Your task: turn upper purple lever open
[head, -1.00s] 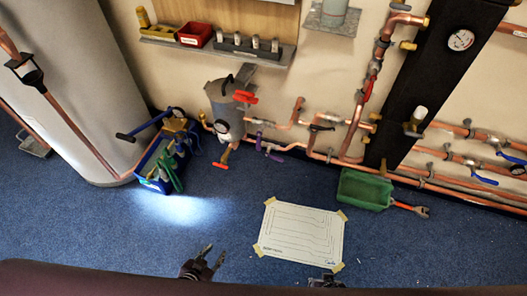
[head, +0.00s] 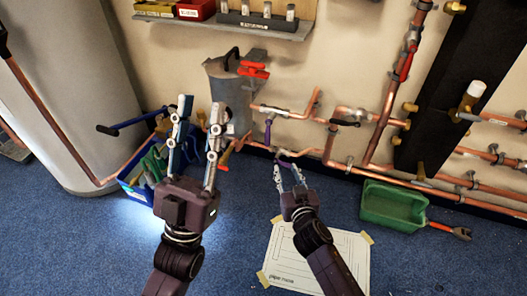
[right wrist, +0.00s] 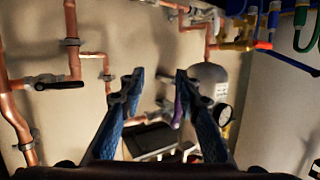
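The upper purple lever (head: 268,131) hangs down from a valve on the upper copper pipe, right of the grey tank. It also shows in the right wrist view (right wrist: 178,109), which is upside down, partly behind the right-hand finger. My right gripper (head: 288,171) is below and slightly right of the lever in the head view. Its two blue-padded fingers are apart and empty in the right wrist view (right wrist: 160,80). My left gripper (head: 198,122) is open and empty, in front of the tank and toolbox. A lower purple lever cannot be made out clearly near the right fingertips.
A black-handled valve (head: 345,123) is on the pipe to the right. A blue toolbox (head: 133,190), a green bin (head: 393,207) and a paper sheet (head: 350,247) are on the floor. A shelf (head: 222,28) is above.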

